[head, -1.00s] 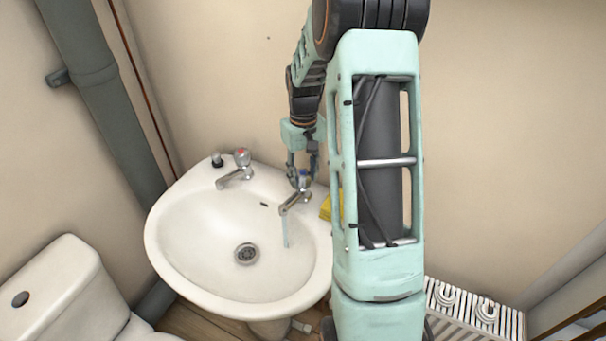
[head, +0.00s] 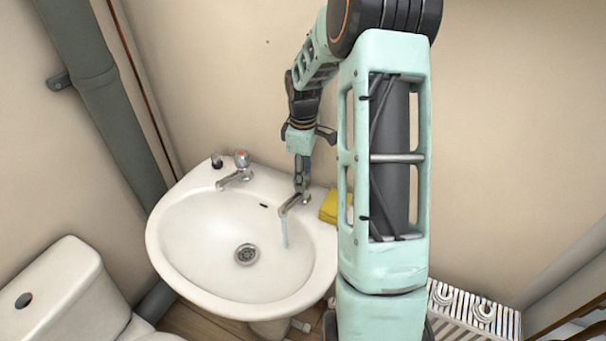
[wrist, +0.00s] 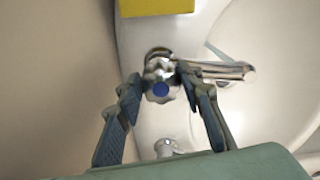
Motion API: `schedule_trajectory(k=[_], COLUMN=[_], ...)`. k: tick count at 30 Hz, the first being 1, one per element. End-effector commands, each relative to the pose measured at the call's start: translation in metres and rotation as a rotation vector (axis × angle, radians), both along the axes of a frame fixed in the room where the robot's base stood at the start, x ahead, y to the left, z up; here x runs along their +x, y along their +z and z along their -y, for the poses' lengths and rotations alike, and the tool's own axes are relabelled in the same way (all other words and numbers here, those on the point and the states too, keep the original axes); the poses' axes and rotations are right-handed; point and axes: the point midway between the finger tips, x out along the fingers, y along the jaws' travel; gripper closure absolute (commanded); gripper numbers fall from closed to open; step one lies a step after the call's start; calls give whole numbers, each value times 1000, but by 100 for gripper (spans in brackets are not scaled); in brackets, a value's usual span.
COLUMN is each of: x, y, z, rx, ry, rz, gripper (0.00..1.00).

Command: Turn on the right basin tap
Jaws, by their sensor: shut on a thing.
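The right basin tap (head: 291,204) is chrome, at the back right of the white basin (head: 190,270). A thin stream of water (head: 285,235) runs from its spout. In the wrist view the tap's handle (wrist: 161,89) has a blue disc on top, and the spout points right. My gripper (head: 302,190) comes down onto this tap from above and hides its handle in the head view. In the wrist view my gripper (wrist: 160,80) has one finger on each side of the handle and is shut on it.
The left tap (head: 238,170), with a red mark, and a small black plug (head: 217,161) sit at the basin's back left. A yellow sponge (head: 329,206) lies just right of the right tap. A toilet cistern (head: 50,285) is at left, a radiator (head: 470,312) at lower right.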

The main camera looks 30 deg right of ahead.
Motion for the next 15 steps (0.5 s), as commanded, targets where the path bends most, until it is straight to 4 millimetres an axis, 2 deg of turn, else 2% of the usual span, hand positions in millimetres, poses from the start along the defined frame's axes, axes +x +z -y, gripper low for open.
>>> schedule_trajectory(k=[15], x=[1], y=[1], z=[0], rx=[0], ry=[73], rz=[2], gripper=[90])
